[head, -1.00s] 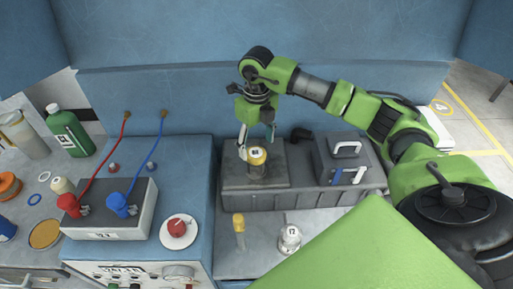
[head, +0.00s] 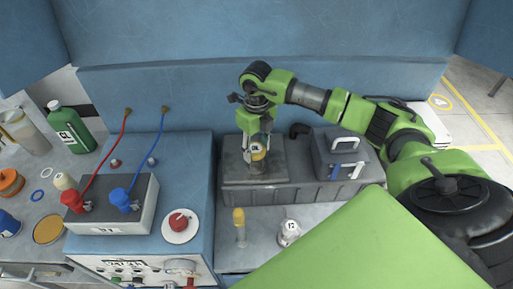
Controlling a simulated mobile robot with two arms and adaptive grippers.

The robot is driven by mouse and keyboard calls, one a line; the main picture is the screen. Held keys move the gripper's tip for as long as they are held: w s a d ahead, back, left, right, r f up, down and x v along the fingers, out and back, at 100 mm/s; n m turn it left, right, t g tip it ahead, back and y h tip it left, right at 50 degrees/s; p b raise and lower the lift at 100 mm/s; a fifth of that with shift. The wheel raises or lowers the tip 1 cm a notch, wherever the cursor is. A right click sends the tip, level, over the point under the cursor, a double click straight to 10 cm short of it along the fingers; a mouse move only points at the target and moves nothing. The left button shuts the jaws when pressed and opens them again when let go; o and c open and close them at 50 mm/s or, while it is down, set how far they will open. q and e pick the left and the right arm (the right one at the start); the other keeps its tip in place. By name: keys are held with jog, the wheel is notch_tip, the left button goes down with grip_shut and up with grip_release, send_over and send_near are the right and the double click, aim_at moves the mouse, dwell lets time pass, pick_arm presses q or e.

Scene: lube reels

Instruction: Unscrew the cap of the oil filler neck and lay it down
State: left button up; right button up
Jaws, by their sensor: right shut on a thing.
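The oil filler neck (head: 257,167) stands upright on the left part of a dark grey housing. The fingers hide part of the cap's sides, and I cannot tell whether the cap has turned. My left gripper is not in view.
On the right of the housing is a raised grey box with handles (head: 345,143). In front stand a yellow-topped vial (head: 240,225) and a white item labelled 12 (head: 289,232). A box with red and blue plugs (head: 110,215) stands left. Bare bench (head: 262,252) shows in front.

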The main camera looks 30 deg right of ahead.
jog(key=shift+d+f+n+b, duration=0.1)
jog(key=shift+f+n+b, duration=0.1)
jog(key=shift+n+b, duration=0.6)
jog(key=n+b, duration=0.1)
jog(key=n, duration=0.1)
jog(key=shift+n, duration=0.3)
jog(key=shift+r+n, duration=0.2)
jog(key=shift+n, duration=0.3)
jog(key=shift+w+f+n+b, duration=0.1)
jog(key=shift+f+n+b, duration=0.1)
jog(key=shift+n+b, duration=0.45)
jog(key=shift+d+n+b, duration=0.1)
jog(key=shift+n+b, duration=0.25)
jog(key=shift+n, duration=0.4)
jog(key=shift+n+b, duration=0.4)
jog(key=shift+n, duration=0.5)
jog(key=shift+r+n, duration=0.1)
jog(key=shift+n, duration=0.2)
